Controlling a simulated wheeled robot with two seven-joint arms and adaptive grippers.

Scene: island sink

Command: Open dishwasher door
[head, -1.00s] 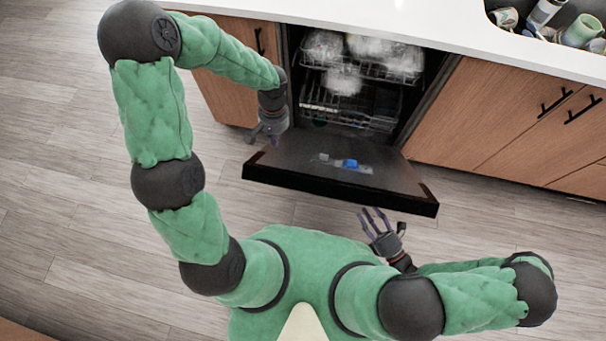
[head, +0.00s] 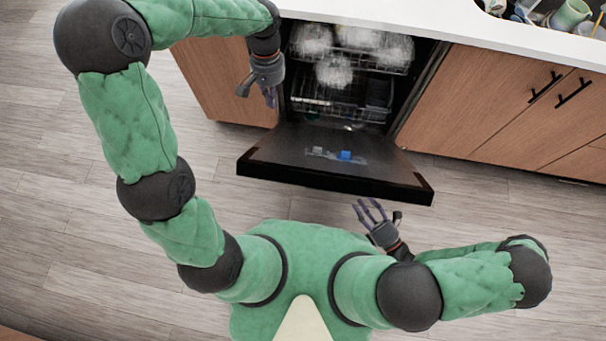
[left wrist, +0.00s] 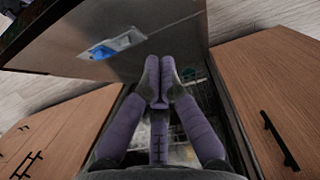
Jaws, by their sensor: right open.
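The dishwasher door (head: 285,150) is folded down, its inner face up, and looks close to level. It also shows in the left wrist view (left wrist: 185,45). The dishwasher's interior (head: 345,105) is exposed, with racks visible. My left gripper (head: 269,97) is in front of the left cabinet, near the opening's left side, and appears apart from the door. In the left wrist view its purple fingers (left wrist: 160,85) are close together with nothing seen between them; their closure is unclear. My right gripper (head: 370,211) is open and empty, near the door's front edge, its fingers spread.
Wooden cabinets (head: 475,100) with black handles flank the dishwasher under a white countertop (head: 440,22). A sink with dishes (head: 566,14) is at the top right. A blue detergent compartment (head: 345,156) is on the door's inner face. The wooden floor (head: 70,180) is clear at left.

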